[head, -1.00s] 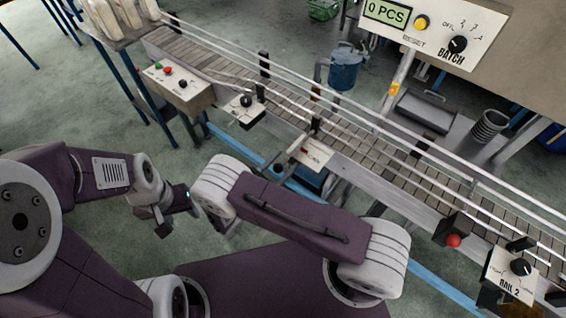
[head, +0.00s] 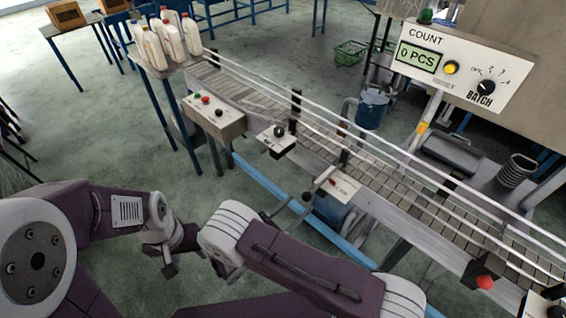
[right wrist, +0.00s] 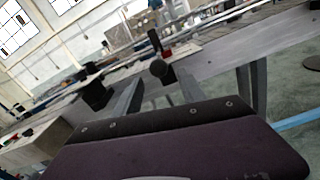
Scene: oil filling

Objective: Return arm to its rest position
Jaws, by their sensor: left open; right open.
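My left arm comes in from the left of the head view, bent at the elbow. My left gripper (head: 176,254) hangs over the bare floor, open, with nothing visible in it. My right arm's purple link runs across the bottom middle of the head view, on the near side of the conveyor (head: 400,180). I cannot clearly make out the right gripper in the head view. In the right wrist view, my right gripper (right wrist: 158,76) is open and empty, pointing towards the conveyor side. A dark purple panel fills the bottom of that view.
Several white bottles (head: 168,40) stand at the conveyor's far left end. A button box (head: 213,117), a knob box (head: 277,139) and a lever plate (head: 338,184) stick out on the conveyor's near side. A count panel (head: 465,68) reads 0 PCS.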

